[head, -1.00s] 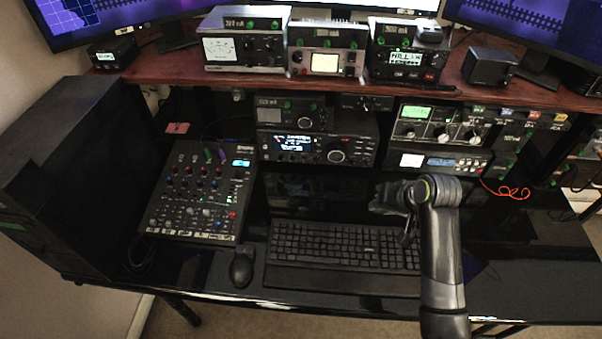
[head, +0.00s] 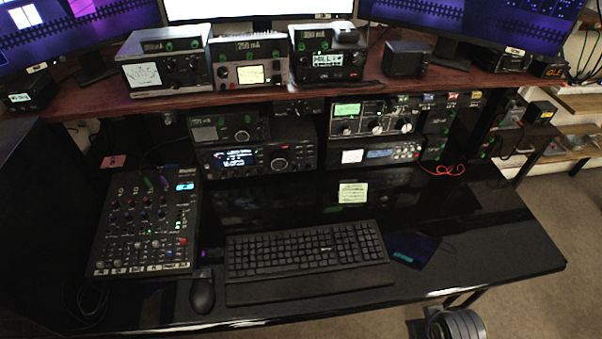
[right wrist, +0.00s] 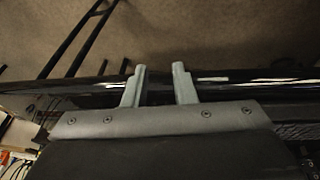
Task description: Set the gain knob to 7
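A tuner unit with a green-lit display (head: 347,109) and a row of round knobs (head: 376,127) sits under the shelf, right of centre in the head view. Its labels are too small to read, so I cannot tell which knob is gain or where it points. My right gripper (right wrist: 160,68) shows in the right wrist view with its two fingers apart and nothing between them. It is near the desk's edge with carpet beyond, away from the tuner. Part of my right arm shows at the bottom right of the head view. My left gripper is not in view.
The desk's right part is clear.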

